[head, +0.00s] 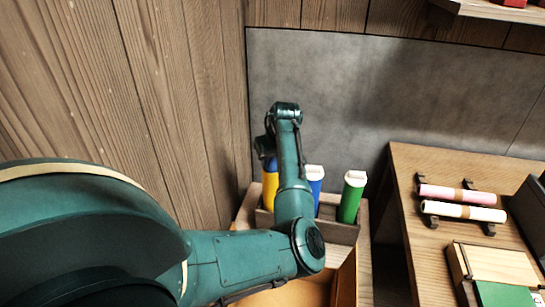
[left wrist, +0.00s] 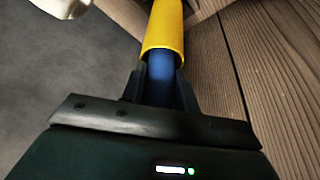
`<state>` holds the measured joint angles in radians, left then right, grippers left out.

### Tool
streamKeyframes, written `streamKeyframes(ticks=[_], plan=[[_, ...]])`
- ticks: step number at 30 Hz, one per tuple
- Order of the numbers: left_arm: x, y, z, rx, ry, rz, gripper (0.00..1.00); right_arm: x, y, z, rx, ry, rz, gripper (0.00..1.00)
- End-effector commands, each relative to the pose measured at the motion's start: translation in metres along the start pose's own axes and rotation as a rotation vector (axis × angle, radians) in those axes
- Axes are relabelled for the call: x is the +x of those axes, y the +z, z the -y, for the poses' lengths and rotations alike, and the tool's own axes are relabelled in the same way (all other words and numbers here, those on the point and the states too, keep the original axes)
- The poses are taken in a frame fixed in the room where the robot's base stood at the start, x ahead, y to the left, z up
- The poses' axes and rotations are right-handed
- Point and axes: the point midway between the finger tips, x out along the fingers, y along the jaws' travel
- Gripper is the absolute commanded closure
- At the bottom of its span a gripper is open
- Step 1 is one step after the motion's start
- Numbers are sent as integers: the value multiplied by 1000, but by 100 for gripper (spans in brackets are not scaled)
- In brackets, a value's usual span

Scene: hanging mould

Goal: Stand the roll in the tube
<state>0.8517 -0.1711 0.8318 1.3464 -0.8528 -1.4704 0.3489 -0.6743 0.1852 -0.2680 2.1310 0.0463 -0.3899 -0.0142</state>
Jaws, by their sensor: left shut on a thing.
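My left gripper (left wrist: 160,88) is shut on a blue roll (left wrist: 160,70), with a dark finger on each side of it. The roll's far end passes into the mouth of the yellow tube (left wrist: 164,28), in line with it; how deep it sits is hidden. In the head view the yellow tube (head: 270,188) stands upright at the left of a wooden rack (head: 342,233). The blue roll (head: 269,164) shows just above it, and my left gripper (head: 264,150) is mostly hidden behind my wrist. My right gripper is out of view.
A blue tube (head: 316,193) and a green tube (head: 350,203), each with a white top, stand right of the yellow one. Pink (head: 447,194) and cream (head: 463,211) rolls lie on holders on the desk (head: 420,160). A wooden wall is close on the left.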

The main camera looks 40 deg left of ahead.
Motion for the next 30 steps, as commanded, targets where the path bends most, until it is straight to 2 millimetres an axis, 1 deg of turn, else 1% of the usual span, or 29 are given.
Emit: streamKeyframes(ticks=[9,10,19,26,29,30], plan=[[1,0,0,0,0,0,96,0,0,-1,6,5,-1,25],[1,0,0,0,0,0,69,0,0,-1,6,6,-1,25],[1,0,0,0,0,0,45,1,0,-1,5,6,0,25],[0,0,0,0,0,0,45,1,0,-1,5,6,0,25],[-6,0,0,1,1,0,45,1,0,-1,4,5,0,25],[-11,0,0,0,2,-2,45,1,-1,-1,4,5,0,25]])
